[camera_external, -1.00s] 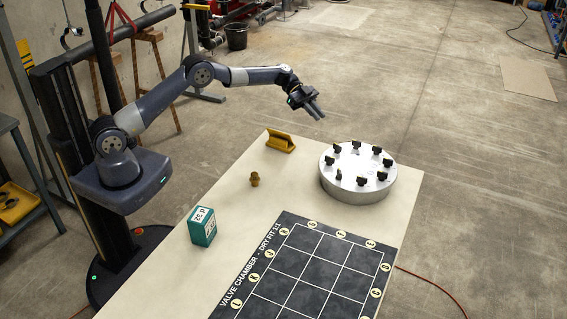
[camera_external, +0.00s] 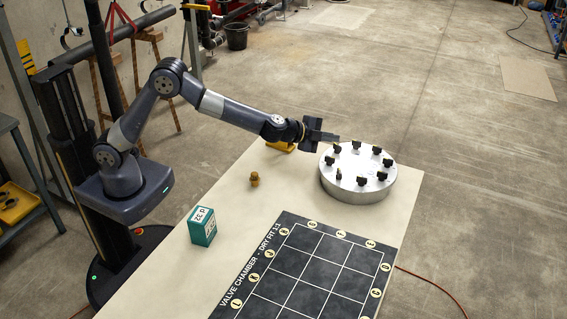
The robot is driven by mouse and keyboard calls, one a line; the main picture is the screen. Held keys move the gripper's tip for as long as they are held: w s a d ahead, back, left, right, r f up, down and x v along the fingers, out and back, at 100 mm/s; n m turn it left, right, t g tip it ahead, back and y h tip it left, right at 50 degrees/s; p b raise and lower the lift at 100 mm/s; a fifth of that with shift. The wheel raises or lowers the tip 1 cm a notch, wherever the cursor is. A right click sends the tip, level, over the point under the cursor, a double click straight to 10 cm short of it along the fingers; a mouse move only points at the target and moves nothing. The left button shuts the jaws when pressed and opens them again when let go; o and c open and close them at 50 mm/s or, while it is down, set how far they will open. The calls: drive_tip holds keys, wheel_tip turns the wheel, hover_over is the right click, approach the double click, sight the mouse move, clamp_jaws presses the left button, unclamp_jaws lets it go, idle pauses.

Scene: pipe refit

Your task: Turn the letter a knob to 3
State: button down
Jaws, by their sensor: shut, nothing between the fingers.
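A round silver drum (camera_external: 357,187) stands at the far right end of the table. Several small black knobs stand in a ring on its top, among them one at the back left (camera_external: 337,149) and one at the front (camera_external: 361,181). Their letters and number marks are too small to read, so I cannot tell which is knob a or where it points. My gripper (camera_external: 336,138) is shut and empty. It points right, at the back left edge of the drum, close to the back left knob. I cannot tell whether it touches it.
A yellow block (camera_external: 281,147) is partly hidden behind my arm. A small brass fitting (camera_external: 255,179) and a teal box (camera_external: 202,226) stand on the table (camera_external: 228,189). A black grid mat (camera_external: 312,262) lies in front of the drum.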

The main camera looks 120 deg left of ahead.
drive_tip(key=s+d+g+y+b, duration=0.1)
drive_tip(key=s+d+g+y, duration=0.25)
drive_tip(key=s+d, duration=0.3)
drive_tip(key=g, duration=0.1)
approach(334, 148)
drive_tip(key=p+x, duration=0.3)
drive_tip(key=x, duration=0.3)
drive_tip(key=shift+w+a, duration=0.15)
drive_tip(key=shift+a, duration=0.05)
